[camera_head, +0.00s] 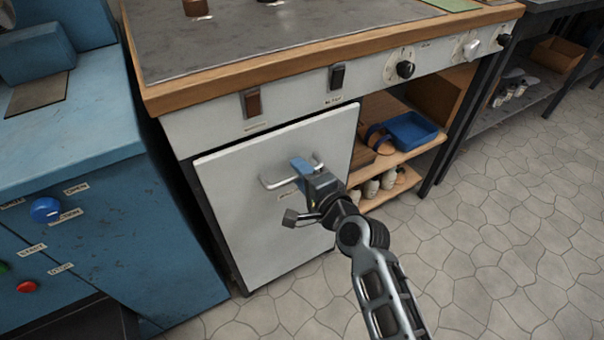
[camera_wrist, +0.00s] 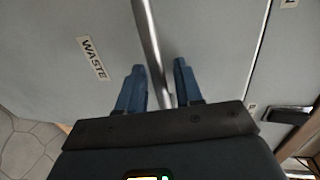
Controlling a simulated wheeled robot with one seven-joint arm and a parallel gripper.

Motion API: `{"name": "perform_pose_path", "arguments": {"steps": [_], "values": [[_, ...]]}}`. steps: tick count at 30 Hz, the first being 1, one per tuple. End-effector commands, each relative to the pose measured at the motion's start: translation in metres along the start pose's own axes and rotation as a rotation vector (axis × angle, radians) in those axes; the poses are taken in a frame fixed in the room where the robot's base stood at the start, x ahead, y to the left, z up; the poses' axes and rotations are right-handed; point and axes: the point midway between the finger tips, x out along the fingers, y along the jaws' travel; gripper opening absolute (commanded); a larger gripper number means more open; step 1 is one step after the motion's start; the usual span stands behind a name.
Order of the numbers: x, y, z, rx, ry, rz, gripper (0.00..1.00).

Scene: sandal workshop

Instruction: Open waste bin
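The waste bin front is a pale grey panel (camera_head: 260,220) under the workbench, with a metal bar handle (camera_head: 275,182) near its top. A label reading "WASTE" (camera_wrist: 92,58) shows on the panel in the wrist view. The panel's top and left edges stand slightly proud of the bench frame. My gripper (camera_head: 302,166) is at the handle. In the wrist view its two blue fingers (camera_wrist: 157,85) are apart, one on each side of the handle bar (camera_wrist: 150,45), with visible gaps. The gripper hides part of the handle in the head view.
A blue machine (camera_head: 90,220) with buttons stands close on the left. Open shelves to the right hold a blue tray (camera_head: 411,131) and several pale objects. The bench top (camera_head: 240,40) overhangs the panel. The tiled floor (camera_head: 500,220) at right is clear.

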Motion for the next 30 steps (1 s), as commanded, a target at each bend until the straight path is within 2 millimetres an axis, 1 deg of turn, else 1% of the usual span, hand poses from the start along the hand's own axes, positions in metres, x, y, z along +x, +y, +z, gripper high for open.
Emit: {"name": "perform_pose_path", "arguments": {"steps": [2, 3, 12, 14, 30], "values": [[-0.0002, 0.0, 0.0, 0.0, 0.0, 0.0, 0.35], [-0.0002, 0.0, 0.0, 0.0, 0.0, 0.0, 0.33], [-0.0004, 0.0002, -0.0001, 0.0, 0.0, 0.0, 0.05], [-0.0004, 0.0003, -0.0002, 0.0, 0.0, 0.001, 0.0], [-0.0025, 0.0013, -0.0003, 0.0, 0.001, 0.002, 0.0]]}}
